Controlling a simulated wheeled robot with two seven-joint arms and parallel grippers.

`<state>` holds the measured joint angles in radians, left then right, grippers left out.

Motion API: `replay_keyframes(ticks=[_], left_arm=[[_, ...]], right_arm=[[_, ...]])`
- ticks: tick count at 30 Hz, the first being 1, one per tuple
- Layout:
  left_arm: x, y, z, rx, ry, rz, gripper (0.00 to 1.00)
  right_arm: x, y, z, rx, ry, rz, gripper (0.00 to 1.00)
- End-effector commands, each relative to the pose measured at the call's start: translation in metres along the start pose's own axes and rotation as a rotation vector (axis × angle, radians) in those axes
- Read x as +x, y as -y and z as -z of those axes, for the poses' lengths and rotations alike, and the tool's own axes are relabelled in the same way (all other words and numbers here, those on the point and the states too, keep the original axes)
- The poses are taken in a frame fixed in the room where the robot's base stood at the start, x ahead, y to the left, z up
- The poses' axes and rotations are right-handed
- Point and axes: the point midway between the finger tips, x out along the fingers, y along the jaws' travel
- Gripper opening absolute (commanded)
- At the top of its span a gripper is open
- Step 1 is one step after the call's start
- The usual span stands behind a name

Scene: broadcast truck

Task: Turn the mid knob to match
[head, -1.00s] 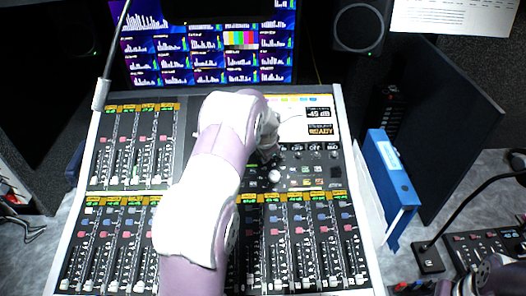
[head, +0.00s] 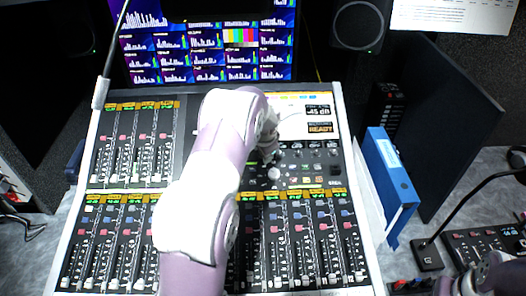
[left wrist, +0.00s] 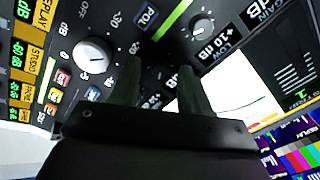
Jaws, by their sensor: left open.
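My left arm reaches over the mixing console, and its gripper (head: 270,154) is low over the knob section, partly hidden by the arm. In the left wrist view the two dark fingers (left wrist: 160,92) are apart, pointing at the panel. A dark shape lies between them, too dim to tell whether it is the mid knob. A white-capped knob (left wrist: 92,53) stands left of the fingers, and another pale knob (left wrist: 202,26) is beyond them by a "+10 dB" "LOW" readout (left wrist: 214,43). In the head view a white knob (head: 274,174) shows just below the gripper.
A lit curve screen (left wrist: 235,88) is right of the fingers. Fader banks (head: 135,145) fill the console's left and front. Monitors (head: 205,50) stand behind, a blue binder (head: 388,170) at right. Part of my right arm (head: 495,275) shows at bottom right, its fingers unclear.

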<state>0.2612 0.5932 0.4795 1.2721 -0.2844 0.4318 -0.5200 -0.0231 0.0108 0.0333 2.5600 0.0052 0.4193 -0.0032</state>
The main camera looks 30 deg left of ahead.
Motion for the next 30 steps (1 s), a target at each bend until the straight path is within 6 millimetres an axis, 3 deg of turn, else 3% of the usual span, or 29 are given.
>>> replay_keyframes(ticks=[5,12,16,21,30], left_arm=[[-0.023,0.0,0.001,0.0,-0.002,0.002,0.46],[-0.088,0.0,0.001,0.0,-0.004,0.003,0.46],[-0.113,0.0,0.001,0.0,-0.003,0.002,0.46],[-0.126,0.0,0.0,0.001,-0.001,0.001,0.46],[-0.126,0.0,0.0,0.001,-0.001,0.001,0.46]], right_arm=[[0.004,0.0,-0.001,0.0,0.0,0.0,0.0],[0.011,0.0,-0.001,0.0,0.0,0.0,0.0],[0.013,0.0,-0.002,0.0,0.0,0.0,0.0],[0.013,0.0,-0.002,0.0,0.0,0.0,0.0],[0.013,0.0,-0.002,0.0,0.0,0.0,0.0]])
